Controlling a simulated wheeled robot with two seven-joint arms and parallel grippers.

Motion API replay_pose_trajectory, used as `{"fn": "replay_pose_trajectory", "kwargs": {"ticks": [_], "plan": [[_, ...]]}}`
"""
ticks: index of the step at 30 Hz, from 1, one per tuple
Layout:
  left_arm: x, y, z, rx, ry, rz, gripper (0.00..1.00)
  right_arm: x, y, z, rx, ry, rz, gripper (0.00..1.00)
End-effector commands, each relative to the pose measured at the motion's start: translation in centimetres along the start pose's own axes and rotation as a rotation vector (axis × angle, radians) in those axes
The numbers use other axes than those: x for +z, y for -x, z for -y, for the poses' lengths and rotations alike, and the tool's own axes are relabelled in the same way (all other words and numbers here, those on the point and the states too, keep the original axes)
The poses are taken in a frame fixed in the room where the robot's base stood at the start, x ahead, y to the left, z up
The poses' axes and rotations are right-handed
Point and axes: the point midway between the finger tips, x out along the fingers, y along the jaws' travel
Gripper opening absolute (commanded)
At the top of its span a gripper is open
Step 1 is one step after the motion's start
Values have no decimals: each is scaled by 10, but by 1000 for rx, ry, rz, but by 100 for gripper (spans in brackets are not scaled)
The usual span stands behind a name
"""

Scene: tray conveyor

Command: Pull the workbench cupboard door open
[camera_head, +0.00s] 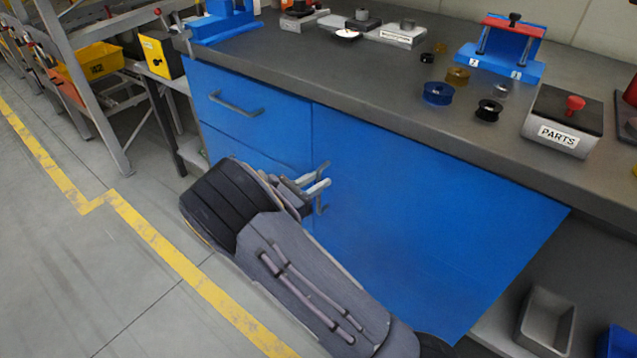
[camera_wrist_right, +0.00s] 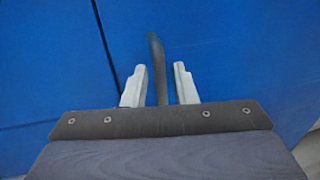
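The blue cupboard door (camera_head: 420,215) is in the front of the workbench, right of the drawers. It looks shut, with only a thin seam along its left side. Its dark upright handle (camera_head: 319,207) is near that left edge. My right gripper (camera_head: 322,177) is at the handle. In the right wrist view the handle (camera_wrist_right: 155,55) stands between the two pale fingers of my right gripper (camera_wrist_right: 159,70), with a gap on each side, so the gripper is open around it. Part of the handle is hidden by my gripper. My left gripper is not in view.
A blue drawer (camera_head: 245,105) with a bar handle is left of the door. The worktop (camera_head: 390,80) above carries spools, a blue fixture and a PARTS box (camera_head: 560,120). An open shelf with a grey bin (camera_head: 545,320) is at right. The floor at left is clear.

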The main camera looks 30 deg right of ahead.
Motion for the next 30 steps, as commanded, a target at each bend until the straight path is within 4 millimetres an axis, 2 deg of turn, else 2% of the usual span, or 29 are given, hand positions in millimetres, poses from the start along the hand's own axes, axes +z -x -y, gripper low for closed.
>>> {"fn": "replay_pose_trajectory", "kwargs": {"ticks": [3, 11, 18, 30], "plan": [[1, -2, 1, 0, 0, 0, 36, 0, -8, 0, -1, -1, -1, 26], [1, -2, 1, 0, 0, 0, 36, 0, -10, 0, -1, 0, -1, 26], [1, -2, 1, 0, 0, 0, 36, 0, -10, 0, -1, 0, -1, 0], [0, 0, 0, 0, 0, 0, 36, 1, -4, 2, 12, 1, -1, 0]]}}
